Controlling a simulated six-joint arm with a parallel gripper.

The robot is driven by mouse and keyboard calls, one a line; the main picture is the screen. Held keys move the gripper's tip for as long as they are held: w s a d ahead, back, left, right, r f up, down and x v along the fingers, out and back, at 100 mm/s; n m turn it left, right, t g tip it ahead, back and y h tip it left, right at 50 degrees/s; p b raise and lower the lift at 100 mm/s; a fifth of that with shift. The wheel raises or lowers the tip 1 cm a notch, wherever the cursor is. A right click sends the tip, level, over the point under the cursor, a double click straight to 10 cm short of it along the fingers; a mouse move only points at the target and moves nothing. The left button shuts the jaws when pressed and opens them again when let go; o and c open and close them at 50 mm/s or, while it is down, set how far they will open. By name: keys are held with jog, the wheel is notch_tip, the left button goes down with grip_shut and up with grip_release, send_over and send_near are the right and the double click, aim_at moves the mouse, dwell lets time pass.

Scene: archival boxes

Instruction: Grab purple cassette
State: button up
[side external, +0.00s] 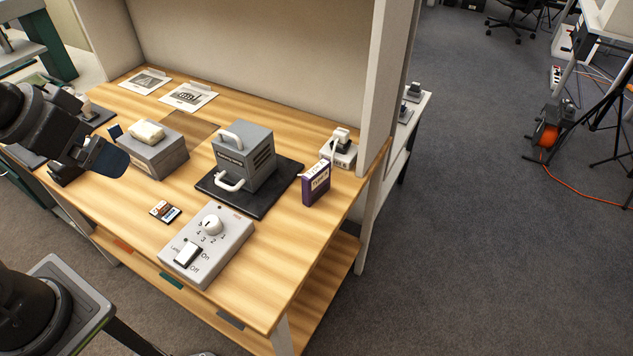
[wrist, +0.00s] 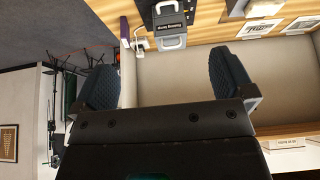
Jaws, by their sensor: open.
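The purple cassette (side external: 317,184) stands upright on the wooden table near its right edge, with a pale label on its face. In the wrist view a small purple piece of it (wrist: 125,27) shows at the upper left. My gripper (side external: 112,160) is at the far left of the side view, above the table and well apart from the cassette. In the wrist view its two dark fingers stand wide apart with nothing between them (wrist: 165,70).
A grey handled box (side external: 244,158) on a black mat (side external: 278,187) stands left of the cassette. A grey control panel (side external: 207,246) lies in front, and a small white-and-grey device (side external: 340,153) behind. A grey box (side external: 155,156) sits near my gripper. A white partition post (side external: 378,90) rises behind.

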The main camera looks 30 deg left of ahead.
jog(key=w+d+r+n+g, duration=0.1)
jog(key=w+r+n, duration=0.1)
jog(key=w, duration=0.3)
jog(key=w+d+r+n+g, duration=0.1)
jog(key=w+d+n, duration=0.1)
jog(key=w, duration=0.3)
jog(key=n+g, duration=0.4)
jog(key=n, duration=0.8)
send_over(316, 168)
notch_tip(316, 168, down, 15)
notch_tip(316, 168, down, 14)
jog(key=shift+d+r, duration=0.1)
jog(key=shift+c, duration=0.5)
jog(key=shift+r, duration=0.1)
jog(key=c, duration=0.7)
